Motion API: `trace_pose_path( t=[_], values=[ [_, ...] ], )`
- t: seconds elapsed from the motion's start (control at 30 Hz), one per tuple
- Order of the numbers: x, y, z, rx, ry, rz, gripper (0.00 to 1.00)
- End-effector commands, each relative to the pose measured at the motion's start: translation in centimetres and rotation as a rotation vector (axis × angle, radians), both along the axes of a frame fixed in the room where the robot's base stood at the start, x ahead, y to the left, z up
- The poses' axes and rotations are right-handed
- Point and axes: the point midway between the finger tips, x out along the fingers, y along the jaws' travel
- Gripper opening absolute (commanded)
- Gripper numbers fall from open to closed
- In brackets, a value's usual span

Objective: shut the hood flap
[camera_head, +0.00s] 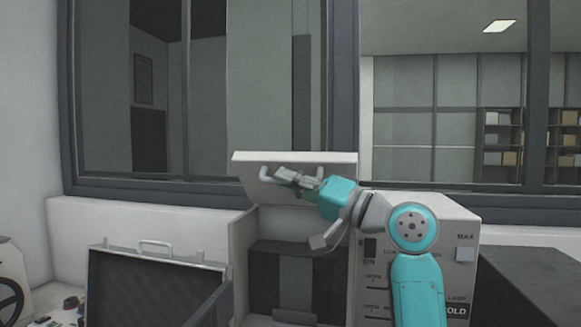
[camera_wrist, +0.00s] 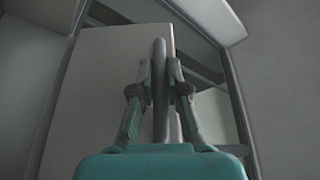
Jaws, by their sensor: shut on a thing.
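The hood flap (camera_head: 300,165) is a pale panel, raised and tilted open above the dark chamber of the mounting press (camera_head: 455,240) in the head view. A grey bar handle (camera_head: 266,174) is fixed across its face. My gripper (camera_head: 284,174) is at the handle, coming from the right. In the wrist view the flap (camera_wrist: 100,85) fills the middle, and the handle (camera_wrist: 160,60) runs up between the two fingers of my gripper (camera_wrist: 160,75), which are shut on it. Part of the handle is hidden behind the gripper and wrist in the head view.
An open case (camera_head: 157,247) with dark foam stands at the left of the press. A dark box (camera_head: 530,285) is at the right. A window frame (camera_head: 345,90) rises behind the flap. Small items (camera_head: 70,305) lie at the lower left.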

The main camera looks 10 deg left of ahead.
Motion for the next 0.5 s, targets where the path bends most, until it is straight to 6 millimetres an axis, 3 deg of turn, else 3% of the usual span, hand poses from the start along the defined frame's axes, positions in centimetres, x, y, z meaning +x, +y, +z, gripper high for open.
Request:
trace_pose_path(
  t=[0.2, 0.5],
  values=[
    [-0.2, 0.0, -1.7, -0.001, 0.003, -0.001, 0.0],
    [-0.3, 0.0, -2.5, -0.001, 0.004, -0.001, 0.0]
  ],
)
